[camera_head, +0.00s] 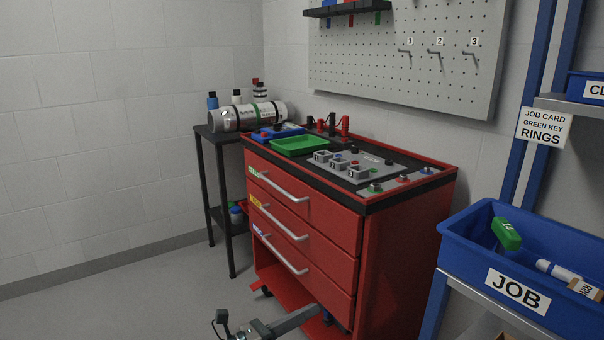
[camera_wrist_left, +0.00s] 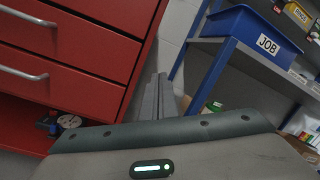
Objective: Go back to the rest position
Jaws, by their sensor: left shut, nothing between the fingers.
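My left gripper (camera_head: 314,311) is low at the bottom edge of the head view, in front of the red tool cabinet (camera_head: 330,220). In the left wrist view its two grey fingers (camera_wrist_left: 159,92) are together with nothing between them. The fingers point past the cabinet's drawers, which stand on the left of that view. Most of my left arm is out of the picture. My right gripper shows in neither view.
The cabinet top carries a green tray (camera_head: 300,145) and a grey fixture plate (camera_head: 362,165). A black side stand (camera_head: 214,170) holds a metal cylinder (camera_head: 235,117). A blue JOB bin (camera_head: 465,250) is at the right. Grey floor (camera_head: 150,290) is clear at the left.

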